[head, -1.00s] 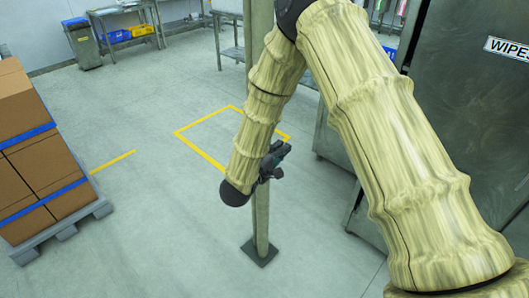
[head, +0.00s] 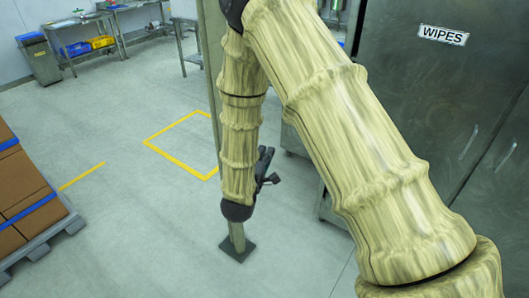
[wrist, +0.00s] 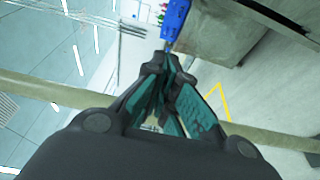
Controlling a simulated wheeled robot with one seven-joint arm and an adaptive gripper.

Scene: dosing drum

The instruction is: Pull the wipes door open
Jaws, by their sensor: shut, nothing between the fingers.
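The wipes cabinet (head: 425,85) is a dark grey metal unit at the right of the head view, with a white label (head: 443,35) reading WIPES. Two slim vertical handles, a left one (head: 469,143) and a right one (head: 506,156), sit on its front either side of a seam. Its doors look shut. My gripper (head: 266,165) hangs left of the cabinet, well apart from the handles and partly hidden behind my forearm. In the wrist view my gripper (wrist: 168,62) has its fingers together and holds nothing.
A thin post on a dark base plate (head: 237,249) stands right behind my forearm. Boxes (head: 22,190) on a grey pallet are at the left. Tables with blue and yellow bins (head: 75,48) and a grey waste bin (head: 38,58) are at the back. The floor between is clear.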

